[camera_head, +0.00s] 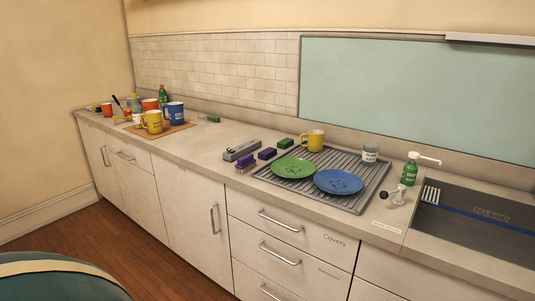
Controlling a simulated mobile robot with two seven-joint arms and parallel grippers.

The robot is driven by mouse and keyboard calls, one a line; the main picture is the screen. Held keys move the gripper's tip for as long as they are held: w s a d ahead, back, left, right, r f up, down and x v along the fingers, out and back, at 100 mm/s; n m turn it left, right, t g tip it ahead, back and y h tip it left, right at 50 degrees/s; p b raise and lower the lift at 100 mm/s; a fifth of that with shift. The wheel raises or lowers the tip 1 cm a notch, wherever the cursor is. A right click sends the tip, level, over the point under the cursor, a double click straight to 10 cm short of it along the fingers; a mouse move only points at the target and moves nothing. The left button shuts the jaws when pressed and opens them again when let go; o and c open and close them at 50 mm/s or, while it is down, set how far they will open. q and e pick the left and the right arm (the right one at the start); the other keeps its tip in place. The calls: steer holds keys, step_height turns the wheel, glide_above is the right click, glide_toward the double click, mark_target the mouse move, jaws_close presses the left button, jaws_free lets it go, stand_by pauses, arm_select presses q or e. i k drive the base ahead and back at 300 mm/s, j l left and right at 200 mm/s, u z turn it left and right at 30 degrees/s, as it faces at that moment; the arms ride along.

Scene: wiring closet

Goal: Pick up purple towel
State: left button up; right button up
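I see no clear purple towel. Two small purple items lie on the counter at the left edge of the drying mat: a purple block (267,153), and a purple-topped piece with pale bristles below, like a brush (246,161). They are close together, just in front of a grey box-like object (241,150). I cannot tell if either is folded cloth. Neither of my grippers is in view.
A grey ridged mat (352,203) holds a green plate (293,168), a blue plate (338,182) and a yellow mug (313,140). A green soap bottle (410,171) stands right of it. Several mugs, including a blue one (175,113), stand far left. The counter between is mostly clear.

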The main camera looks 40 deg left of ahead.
mark_target(269, 152)
steer(key=j+z, duration=0.1)
steer(key=j, duration=0.45)
steer(key=j+z, duration=0.15)
steer(key=j, duration=0.35)
steer(key=k+j+z, duration=0.1)
steer(key=j, duration=0.45)
steer(key=j+z, duration=0.1)
steer(key=j, duration=0.4)
steer(key=k+j+z, duration=0.15)
steer(key=j, duration=0.35)
steer(key=k+j+z, duration=0.1)
steer(key=j, duration=0.45)
